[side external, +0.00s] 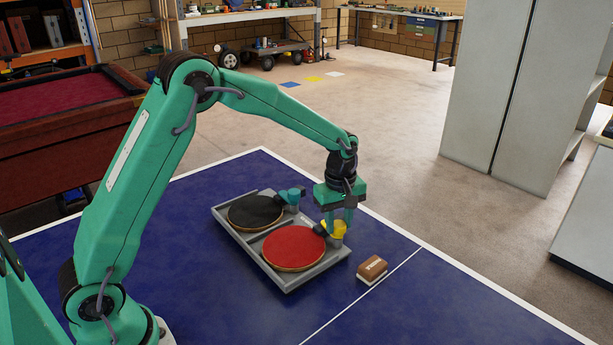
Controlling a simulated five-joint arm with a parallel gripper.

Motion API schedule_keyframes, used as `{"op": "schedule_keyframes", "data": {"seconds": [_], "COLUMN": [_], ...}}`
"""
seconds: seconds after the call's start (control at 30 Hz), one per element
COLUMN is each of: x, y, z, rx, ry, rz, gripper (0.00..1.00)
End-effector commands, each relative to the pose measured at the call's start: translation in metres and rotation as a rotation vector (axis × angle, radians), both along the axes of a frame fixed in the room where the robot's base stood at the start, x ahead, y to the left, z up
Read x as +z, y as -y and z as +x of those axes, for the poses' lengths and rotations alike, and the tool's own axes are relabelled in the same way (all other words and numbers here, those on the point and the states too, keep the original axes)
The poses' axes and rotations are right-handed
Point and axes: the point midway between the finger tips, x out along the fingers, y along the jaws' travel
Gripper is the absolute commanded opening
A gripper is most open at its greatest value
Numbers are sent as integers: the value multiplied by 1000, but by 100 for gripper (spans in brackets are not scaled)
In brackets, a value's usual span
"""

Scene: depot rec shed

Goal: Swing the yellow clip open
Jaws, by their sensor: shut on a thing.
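The yellow clip (338,229) is at the handle end of the red paddle (293,248), on the right side of a grey tray (290,282). My gripper (338,219) points down from above with its fingers at the clip. It is shut on the clip, and the fingers partly cover it. The red paddle lies flat in the tray's front half. I cannot tell from this view how far the clip is swung.
A black paddle (255,211) lies in the tray's back half, with a teal clip (291,196) at its handle. A brown block (372,268) sits on the blue table (210,310), right of the tray. The table front is clear.

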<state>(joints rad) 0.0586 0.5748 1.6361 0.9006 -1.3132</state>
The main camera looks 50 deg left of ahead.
Motion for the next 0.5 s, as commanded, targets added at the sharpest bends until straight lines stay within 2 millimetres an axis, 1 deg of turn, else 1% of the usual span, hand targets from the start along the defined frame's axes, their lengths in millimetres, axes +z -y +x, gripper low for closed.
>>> {"op": "schedule_keyframes", "data": {"seconds": [0.27,0.5], "x": [1,1], "y": [0,-1], "z": [1,1], "rx": [-212,-438], "ry": [-2,-5], "rz": [6,12], "gripper": [9,9]}}
